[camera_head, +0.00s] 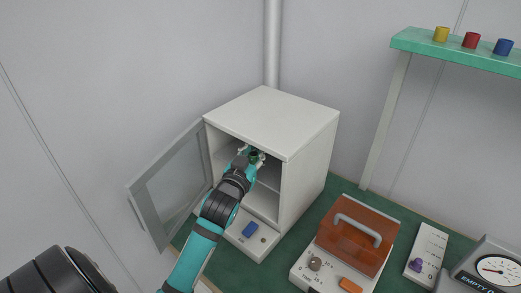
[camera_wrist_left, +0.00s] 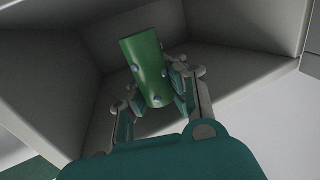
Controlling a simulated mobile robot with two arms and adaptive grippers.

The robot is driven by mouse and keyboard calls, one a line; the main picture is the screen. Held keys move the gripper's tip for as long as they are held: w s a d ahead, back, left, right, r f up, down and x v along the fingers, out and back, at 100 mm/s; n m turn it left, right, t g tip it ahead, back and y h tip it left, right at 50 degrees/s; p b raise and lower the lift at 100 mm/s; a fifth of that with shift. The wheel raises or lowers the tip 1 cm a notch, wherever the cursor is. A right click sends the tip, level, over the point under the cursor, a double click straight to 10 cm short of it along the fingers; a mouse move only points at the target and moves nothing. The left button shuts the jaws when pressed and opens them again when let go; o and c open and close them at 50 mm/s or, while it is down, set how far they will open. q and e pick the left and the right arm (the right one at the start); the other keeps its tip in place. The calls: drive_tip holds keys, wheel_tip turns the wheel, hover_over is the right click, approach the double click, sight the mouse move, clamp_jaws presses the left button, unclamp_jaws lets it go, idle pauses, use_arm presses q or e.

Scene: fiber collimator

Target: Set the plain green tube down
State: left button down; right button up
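My left gripper (camera_head: 252,153) reaches into the open front of a white cabinet (camera_head: 283,122). In the head view only a small dark green bit of the tube (camera_head: 254,157) shows at the gripper. Whether the tube touches the cabinet's inner surface cannot be told. My right gripper is not in view.
The cabinet's glazed door (camera_head: 173,186) stands open to the left. An orange-covered box (camera_head: 358,240) with a handle, a purple-knobbed panel (camera_head: 427,254) and a dial gauge (camera_head: 497,269) stand on the green bench. A green shelf (camera_head: 460,52) holds yellow, red and blue cups.

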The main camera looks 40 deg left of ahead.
use_arm(q)
drive_tip(key=x, duration=0.3)
drive_tip(key=shift+w+a, duration=0.1)
drive_tip(key=shift+w, duration=0.25)
wheel_tip(320, 180, down, 3)
drive_tip(key=shift+r+p, duration=0.1)
drive_tip(key=shift+p, duration=0.45)
drive_tip(key=shift+f, duration=0.35)
drive_tip(key=shift+f, duration=0.15)
drive_tip(key=c, duration=1.5)
unclamp_jaws()
drive_tip(key=shift+o, duration=0.2)
drive_tip(key=shift+s, duration=0.15)
drive_tip(key=b+v, duration=0.2)
drive_tip(key=v, duration=0.9)
drive_tip(key=shift+s+r, duration=0.2)
drive_tip(key=shift+s, duration=0.2)
